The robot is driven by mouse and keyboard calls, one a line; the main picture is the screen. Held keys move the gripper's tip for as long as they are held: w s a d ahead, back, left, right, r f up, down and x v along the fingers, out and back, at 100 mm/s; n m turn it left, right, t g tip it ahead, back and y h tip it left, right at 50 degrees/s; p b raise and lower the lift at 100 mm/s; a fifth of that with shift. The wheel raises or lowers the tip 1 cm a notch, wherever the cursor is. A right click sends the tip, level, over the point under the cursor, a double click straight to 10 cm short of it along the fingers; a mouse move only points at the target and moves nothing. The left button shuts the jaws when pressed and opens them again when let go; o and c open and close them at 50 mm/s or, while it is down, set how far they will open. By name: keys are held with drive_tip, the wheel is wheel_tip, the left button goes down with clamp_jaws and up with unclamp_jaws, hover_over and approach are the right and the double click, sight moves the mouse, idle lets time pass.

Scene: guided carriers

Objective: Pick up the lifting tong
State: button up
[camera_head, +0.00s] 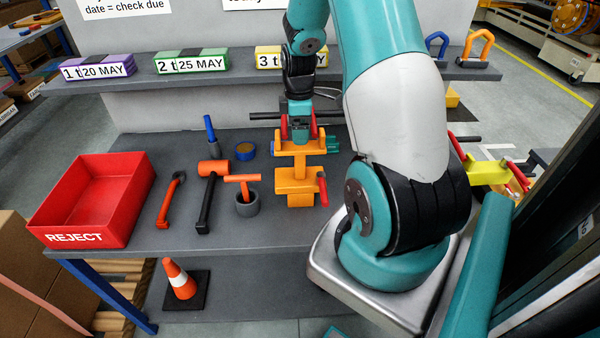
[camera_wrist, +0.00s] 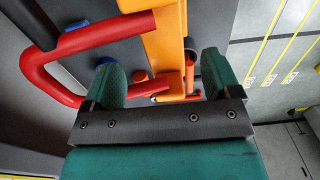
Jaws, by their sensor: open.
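An orange tool with red handles (camera_head: 296,186), which looks like the lifting tong, is on the grey bench in the head view. In the wrist view its yellow-orange bar (camera_wrist: 166,48) runs up the middle, with a red loop handle (camera_wrist: 62,62) to the left. My gripper (camera_head: 302,143) is over the tool's far part, pointing down. In the wrist view my gripper (camera_wrist: 165,82) has its two teal fingers apart, one on each side of the bar. The jaws are not closed on it. Whether a finger touches the bar I cannot tell.
A red REJECT tray (camera_head: 66,205) is at the bench's left. A wrench (camera_head: 171,200), an orange-headed hammer (camera_head: 207,195) and a grey cup (camera_head: 247,207) with an orange-handled tool lie between. A shelf with dated boxes (camera_head: 190,62) is behind. A yellow tool (camera_head: 487,172) is at right.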

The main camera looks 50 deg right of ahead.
sight(300, 147)
drive_tip(key=shift+s+a+f+p, duration=0.1)
drive_tip(key=shift+f+p, duration=0.6)
drive_tip(key=shift+f, duration=0.9)
drive_tip(key=shift+s+f+p, duration=0.1)
drive_tip(key=shift+f+p, duration=0.55)
drive_tip(key=shift+f, duration=0.95)
clamp_jaws()
drive_tip(key=shift+w+r, duration=0.15)
